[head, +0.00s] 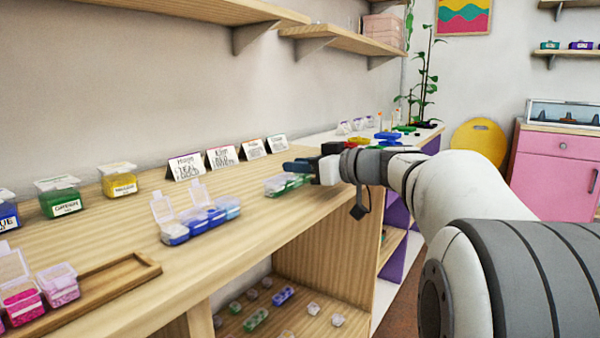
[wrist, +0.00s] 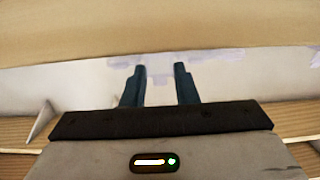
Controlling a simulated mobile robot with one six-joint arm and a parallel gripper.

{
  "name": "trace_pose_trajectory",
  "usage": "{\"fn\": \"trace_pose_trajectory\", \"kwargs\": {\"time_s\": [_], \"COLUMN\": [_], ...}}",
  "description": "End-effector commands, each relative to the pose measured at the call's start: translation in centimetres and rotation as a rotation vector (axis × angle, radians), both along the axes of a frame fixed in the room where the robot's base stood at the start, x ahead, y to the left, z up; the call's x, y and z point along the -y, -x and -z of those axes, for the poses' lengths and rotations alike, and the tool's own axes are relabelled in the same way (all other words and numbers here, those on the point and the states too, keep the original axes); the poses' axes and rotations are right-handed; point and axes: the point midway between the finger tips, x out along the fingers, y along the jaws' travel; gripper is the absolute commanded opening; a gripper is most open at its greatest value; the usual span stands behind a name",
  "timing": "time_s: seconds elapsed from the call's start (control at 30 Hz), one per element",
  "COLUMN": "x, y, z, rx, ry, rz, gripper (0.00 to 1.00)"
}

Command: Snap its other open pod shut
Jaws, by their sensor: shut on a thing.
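My gripper (head: 296,166) is low over the front part of the wooden counter, in front of the small name cards. It is level, its dark fingers pointing left. A clear strip of pods with green beads (head: 283,186) is right at and below the fingers. In the wrist view my gripper (wrist: 159,86) has its two fingers a little apart, with something pale and see-through between them. It seems shut on the green pod strip, but the grasped part is hard to make out. A blue pod strip (head: 200,220) stands to the left with two clear lids (head: 163,208) raised.
Green (head: 59,199) and yellow (head: 118,181) labelled boxes and name cards (head: 185,166) line the back. More pods lie on the shelf below. The counter between the strips is clear.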

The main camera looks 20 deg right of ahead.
Motion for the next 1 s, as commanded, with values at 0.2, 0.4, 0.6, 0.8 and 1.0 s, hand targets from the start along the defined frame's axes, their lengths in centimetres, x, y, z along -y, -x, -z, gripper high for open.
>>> {"fn": "trace_pose_trajectory", "kwargs": {"time_s": [0.2,0.4,0.6,0.8,1.0], "x": [0.05,0.06,0.06,0.05,0.05], "y": [0.05,0.05,0.05,0.04,0.05], "z": [0.14,0.12,0.12,0.13,0.14], "rx": [0.027,0.030,0.030,0.029,0.029], "ry": [-0.023,-0.025,-0.025,-0.025,-0.025], "rz": [0.000,0.001,0.000,0.000,0.000], "gripper": [0.04,0.04,0.27,0.44,0.49]}}
